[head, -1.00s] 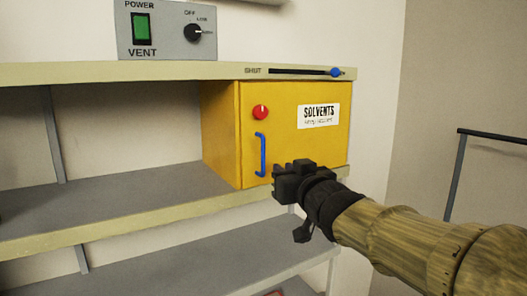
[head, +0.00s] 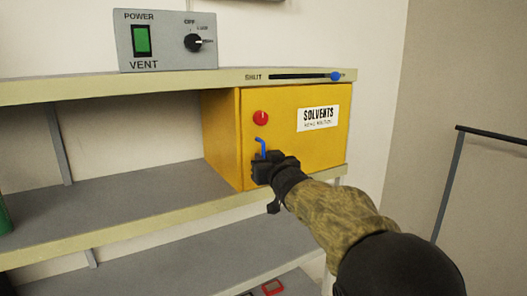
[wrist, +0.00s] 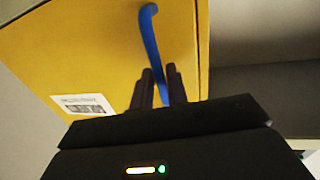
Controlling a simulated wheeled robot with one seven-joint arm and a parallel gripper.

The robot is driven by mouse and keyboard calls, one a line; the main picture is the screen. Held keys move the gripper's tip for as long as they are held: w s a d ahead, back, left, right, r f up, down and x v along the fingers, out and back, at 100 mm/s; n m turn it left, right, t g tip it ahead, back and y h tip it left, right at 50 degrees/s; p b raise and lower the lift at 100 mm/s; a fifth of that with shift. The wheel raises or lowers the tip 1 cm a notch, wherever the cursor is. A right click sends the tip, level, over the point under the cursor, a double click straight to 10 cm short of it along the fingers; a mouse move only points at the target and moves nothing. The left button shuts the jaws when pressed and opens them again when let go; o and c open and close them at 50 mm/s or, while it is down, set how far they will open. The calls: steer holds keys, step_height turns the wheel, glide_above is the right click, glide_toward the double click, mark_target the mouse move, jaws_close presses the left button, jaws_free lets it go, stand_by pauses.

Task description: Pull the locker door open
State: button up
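The yellow locker (head: 220,130) stands on the shelf, its door (head: 295,145) closed and labelled SOLVENTS. The blue vertical handle (head: 262,147) is near the door's left edge; only its upper part shows in the head view. My gripper (head: 262,170) is at the handle's lower part and hides it. In the wrist view, the handle (wrist: 151,35) runs down between my two dark fingers, which are close together around it and look shut on it. The wrist view also shows the door (wrist: 95,50).
A red knob (head: 261,118) sits on the door above the handle. A slider with a blue knob (head: 336,76) is on the shelf edge above, marked SHUT at its left. A vent panel (head: 165,40) stands on top. A dark rail (head: 450,185) is at right.

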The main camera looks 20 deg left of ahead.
steer(key=shift+w+a, duration=0.35)
steer(key=shift+w, duration=0.05)
jaws_close()
steer(key=shift+s, duration=0.1)
